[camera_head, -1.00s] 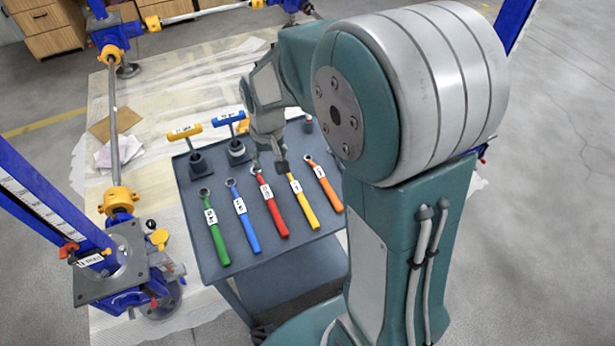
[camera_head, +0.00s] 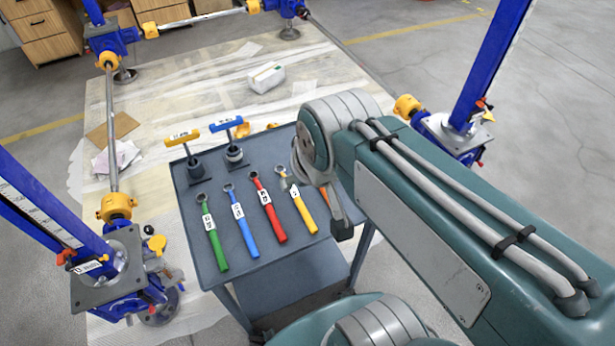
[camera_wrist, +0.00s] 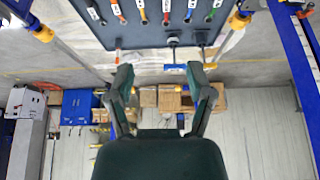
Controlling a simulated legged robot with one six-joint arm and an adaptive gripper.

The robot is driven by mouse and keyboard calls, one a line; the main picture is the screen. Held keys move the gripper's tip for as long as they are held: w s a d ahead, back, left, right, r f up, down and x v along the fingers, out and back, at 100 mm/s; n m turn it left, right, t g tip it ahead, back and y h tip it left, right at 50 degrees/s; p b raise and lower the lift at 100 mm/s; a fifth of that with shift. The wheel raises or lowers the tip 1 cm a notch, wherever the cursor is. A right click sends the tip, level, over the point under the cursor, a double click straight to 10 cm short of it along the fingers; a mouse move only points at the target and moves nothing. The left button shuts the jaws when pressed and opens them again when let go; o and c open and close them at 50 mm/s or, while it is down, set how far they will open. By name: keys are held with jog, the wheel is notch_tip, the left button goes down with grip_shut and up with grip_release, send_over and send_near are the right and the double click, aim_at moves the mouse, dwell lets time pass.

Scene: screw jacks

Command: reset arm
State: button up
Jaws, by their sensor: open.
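My gripper is open and empty in the wrist view (camera_wrist: 162,82), its two dark fingers spread apart. In the head view my folded arm covers the right part of the grey tool cart (camera_head: 200,265), and the gripper is mostly hidden there. On the cart lie a green wrench (camera_head: 213,240), a blue wrench (camera_head: 243,222), a red wrench (camera_head: 268,208) and a yellow wrench (camera_head: 304,212). A yellow T-handle tool (camera_head: 182,138) and a blue T-handle tool (camera_head: 226,124) stand upright at its back edge.
Blue screw jacks stand around the cart, at the left (camera_head: 120,265), back left (camera_head: 110,42) and right (camera_head: 462,130). A steel rod (camera_head: 112,130) links the two left ones. A white box (camera_head: 266,77) lies on the sheeted floor behind the cart. Wooden cabinets (camera_head: 35,38) stand far back.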

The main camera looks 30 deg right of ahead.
jog(key=shift+s+r, duration=0.15)
jog(key=shift+s, duration=0.9)
dwell(0.6)
